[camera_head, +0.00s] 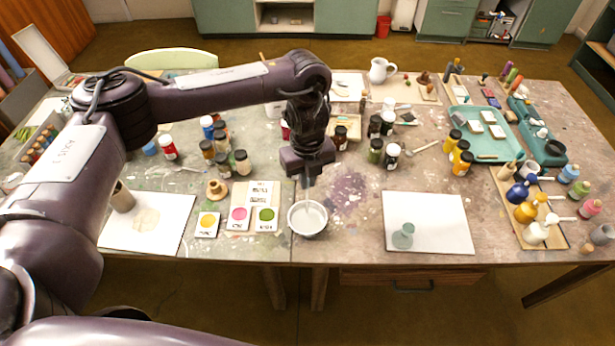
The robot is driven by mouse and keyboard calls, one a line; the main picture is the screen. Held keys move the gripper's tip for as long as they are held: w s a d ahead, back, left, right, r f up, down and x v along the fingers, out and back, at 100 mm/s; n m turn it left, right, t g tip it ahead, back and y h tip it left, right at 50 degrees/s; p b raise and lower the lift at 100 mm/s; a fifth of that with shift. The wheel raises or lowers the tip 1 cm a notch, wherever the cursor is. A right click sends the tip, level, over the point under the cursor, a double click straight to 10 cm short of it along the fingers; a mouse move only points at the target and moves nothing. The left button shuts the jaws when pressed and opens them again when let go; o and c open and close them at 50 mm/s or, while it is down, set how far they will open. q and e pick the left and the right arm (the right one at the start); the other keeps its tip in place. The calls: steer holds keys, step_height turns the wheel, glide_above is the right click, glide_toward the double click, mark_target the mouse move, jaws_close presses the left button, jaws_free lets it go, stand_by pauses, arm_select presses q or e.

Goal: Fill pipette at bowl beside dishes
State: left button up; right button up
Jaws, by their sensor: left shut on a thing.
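My left gripper (307,172) reaches in from the left and points down. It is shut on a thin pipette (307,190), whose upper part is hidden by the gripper. The pipette hangs about upright above the white bowl (294,222). Its tip seems to be at or just over the pale contents; I cannot tell whether it dips in. Left of the bowl are small square dishes: a yellow one (206,224), a pink one (239,217) and a green one (266,217). My right gripper is out of view.
A white sheet (445,225) with a small greenish glass cup (403,236) lies right of the bowl. Another sheet (170,235) lies at the left. Several paint jars (222,165) stand behind the dishes. The table's front edge is close before the bowl.

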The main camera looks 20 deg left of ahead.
mark_target(307, 203)
arm_select(q)
steer(key=shift+f, duration=0.2)
jaws_close()
steer(key=shift+f+b, duration=1.95)
steer(key=shift+f, duration=0.95)
steer(key=shift+o, duration=0.7)
jaws_free()
steer(key=shift+r, duration=0.15)
